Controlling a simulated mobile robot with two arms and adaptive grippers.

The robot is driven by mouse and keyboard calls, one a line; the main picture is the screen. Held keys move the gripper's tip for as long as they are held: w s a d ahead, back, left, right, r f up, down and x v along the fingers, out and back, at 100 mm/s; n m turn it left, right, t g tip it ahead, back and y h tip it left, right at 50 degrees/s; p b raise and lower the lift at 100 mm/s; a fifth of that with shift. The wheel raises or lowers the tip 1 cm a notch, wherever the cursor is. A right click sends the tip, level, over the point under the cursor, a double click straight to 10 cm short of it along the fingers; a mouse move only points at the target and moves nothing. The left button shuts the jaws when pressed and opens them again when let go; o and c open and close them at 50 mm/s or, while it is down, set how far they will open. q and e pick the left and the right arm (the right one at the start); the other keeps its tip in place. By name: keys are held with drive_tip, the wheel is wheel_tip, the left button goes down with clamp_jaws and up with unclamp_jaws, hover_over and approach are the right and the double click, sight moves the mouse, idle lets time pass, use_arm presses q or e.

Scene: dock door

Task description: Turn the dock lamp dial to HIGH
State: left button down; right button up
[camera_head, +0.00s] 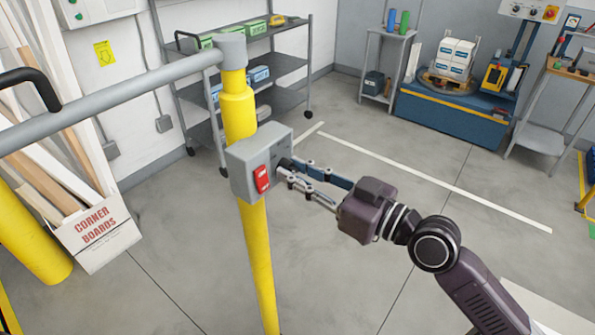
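A grey control box (256,160) is mounted on a yellow post (258,255). A red rocker switch (262,179) sits on its front, left of my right gripper. My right gripper (286,168) reaches in from the right, its fingertips at the right part of the box's front face. A small dark piece, perhaps the lamp dial, shows at the fingertips. The fingers hide most of that spot, so the dial's setting and any markings cannot be read. The fingers run a little apart, but whether they are closed on the dial is unclear. My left gripper is out of view.
A grey rail (110,97) runs from the post top to the left. Corner boards stand in a carton (95,235) at left. A shelf cart (285,65) stands behind the post. A blue pallet machine (440,108) is at back right. Open floor surrounds the post.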

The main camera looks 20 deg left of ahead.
clamp_jaws()
drive_tip(key=shift+m, duration=0.3)
drive_tip(key=m, duration=0.3)
drive_tip(key=shift+r+m+p, duration=0.1)
drive_tip(key=shift+m+p, duration=0.2)
drive_tip(key=shift+p, duration=0.1)
drive_tip(key=m+p, duration=0.1)
drive_tip(key=m, duration=0.2)
drive_tip(key=shift+m, duration=0.4)
drive_tip(key=m+p, duration=0.1)
drive_tip(key=m, duration=0.1)
drive_tip(key=shift+r+m, duration=0.1)
drive_tip(key=shift+m, duration=0.2)
drive_tip(key=m+p, duration=0.3)
drive_tip(key=m, duration=0.3)
drive_tip(key=shift+p, duration=0.35)
drive_tip(key=m+p, duration=0.2)
drive_tip(key=m, duration=0.3)
drive_tip(key=shift+p, duration=0.4)
drive_tip(key=shift+m, duration=0.3)
